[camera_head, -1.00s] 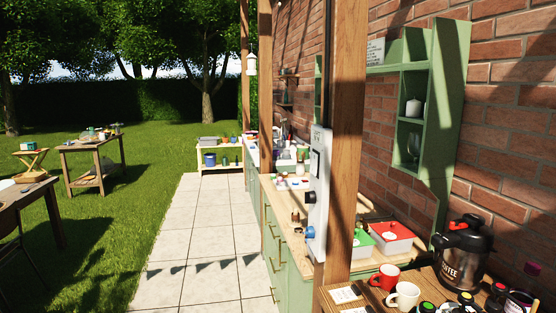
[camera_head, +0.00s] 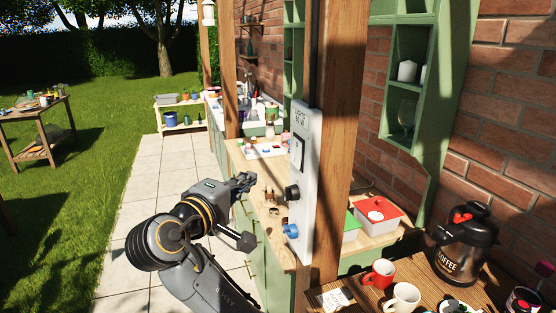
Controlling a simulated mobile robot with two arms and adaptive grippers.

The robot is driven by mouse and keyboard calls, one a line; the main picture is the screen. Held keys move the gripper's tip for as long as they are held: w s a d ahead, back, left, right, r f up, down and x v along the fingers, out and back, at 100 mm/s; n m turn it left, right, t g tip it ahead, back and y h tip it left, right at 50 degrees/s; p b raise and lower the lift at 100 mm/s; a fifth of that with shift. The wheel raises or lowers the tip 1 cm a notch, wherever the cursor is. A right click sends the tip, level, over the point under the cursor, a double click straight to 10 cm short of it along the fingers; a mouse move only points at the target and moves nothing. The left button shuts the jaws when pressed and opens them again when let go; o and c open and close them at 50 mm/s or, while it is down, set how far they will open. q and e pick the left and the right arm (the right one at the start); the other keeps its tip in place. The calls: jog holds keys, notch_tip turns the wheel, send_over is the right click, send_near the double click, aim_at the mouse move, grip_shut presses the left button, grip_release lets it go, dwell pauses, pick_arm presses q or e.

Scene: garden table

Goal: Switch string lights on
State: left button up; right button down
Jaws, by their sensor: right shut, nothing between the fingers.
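A white control panel (camera_head: 308,170) is fixed upright to the wooden post. A label (camera_head: 301,119), partly legible as "LIGHTS", sits at its top. Below it is a white rocker switch (camera_head: 298,153) in a dark frame, then a black knob (camera_head: 291,193) and a blue knob (camera_head: 290,230). My right gripper (camera_head: 244,181) is shut and empty, left of the panel at about the black knob's height, and looks apart from it. I cannot tell the switch position. The string lights are not clearly visible. My left gripper is out of view.
The wooden post (camera_head: 340,130) stands beside the counter (camera_head: 250,160). A red mug (camera_head: 380,274), a cream mug (camera_head: 402,298) and a coffee flask (camera_head: 466,245) stand at lower right. Green shelves (camera_head: 450,110) are on the brick wall. The paved path (camera_head: 165,178) on the left is clear.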

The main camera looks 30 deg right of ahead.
jog(key=p, duration=0.4)
send_near(292, 159)
jog(key=w, duration=0.3)
jog(key=d+p, duration=0.2)
jog(key=d, duration=0.2)
jog(key=shift+d+f, duration=0.1)
jog(key=shift+s+d, duration=0.1)
jog(key=shift+d, duration=0.15)
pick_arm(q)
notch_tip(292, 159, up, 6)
pick_arm(e)
jog(key=shift+f, duration=0.1)
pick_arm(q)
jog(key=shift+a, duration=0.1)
pick_arm(e)
jog(key=shift+f, duration=0.1)
